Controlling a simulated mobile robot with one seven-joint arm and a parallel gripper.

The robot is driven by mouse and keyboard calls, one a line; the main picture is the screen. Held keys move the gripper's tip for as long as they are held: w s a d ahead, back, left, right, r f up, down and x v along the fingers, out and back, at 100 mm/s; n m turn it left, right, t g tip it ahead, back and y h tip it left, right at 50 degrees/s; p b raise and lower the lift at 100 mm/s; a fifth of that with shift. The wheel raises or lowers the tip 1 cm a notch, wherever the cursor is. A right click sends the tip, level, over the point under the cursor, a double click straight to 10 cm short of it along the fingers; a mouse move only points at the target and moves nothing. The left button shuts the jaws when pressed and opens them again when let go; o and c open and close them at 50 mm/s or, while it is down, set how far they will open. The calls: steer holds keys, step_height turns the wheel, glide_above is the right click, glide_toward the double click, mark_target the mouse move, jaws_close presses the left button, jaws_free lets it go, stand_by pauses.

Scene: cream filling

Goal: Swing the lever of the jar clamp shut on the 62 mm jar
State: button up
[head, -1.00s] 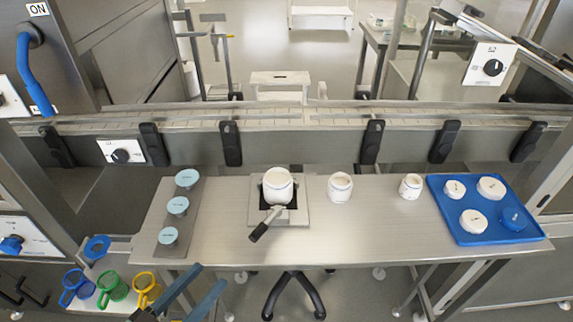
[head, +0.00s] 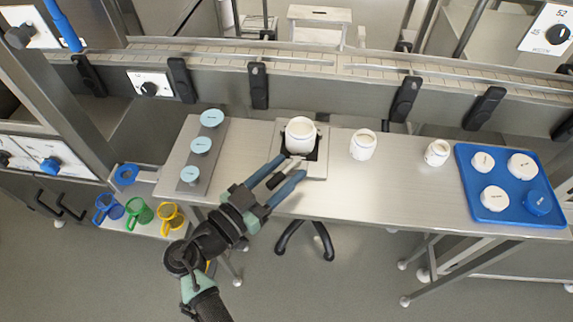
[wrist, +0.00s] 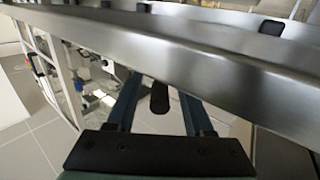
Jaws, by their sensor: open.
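A white open jar (head: 300,138) stands upright in the jar clamp (head: 317,168) on the steel table. My gripper (head: 294,165) is open, with one blue-grey finger on each side of the lever. In the wrist view, the black handle (wrist: 159,98) shows between the open fingers (wrist: 158,100), with a gap on both sides. The wrist view does not show the jar.
Two more white jars (head: 363,145) (head: 437,153) stand to the right. A blue tray (head: 510,215) with lids is at the table's right end. A grey strip (head: 205,162) with light blue discs lies left. Coloured mugs (head: 138,212) stand lower left. The steel table edge (wrist: 200,75) crosses the wrist view.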

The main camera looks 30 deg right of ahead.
steer(key=shift+w+d, duration=0.15)
steer(key=shift+d, duration=0.3)
steer(key=shift+c, duration=0.3)
jaws_close()
stand_by(0.9)
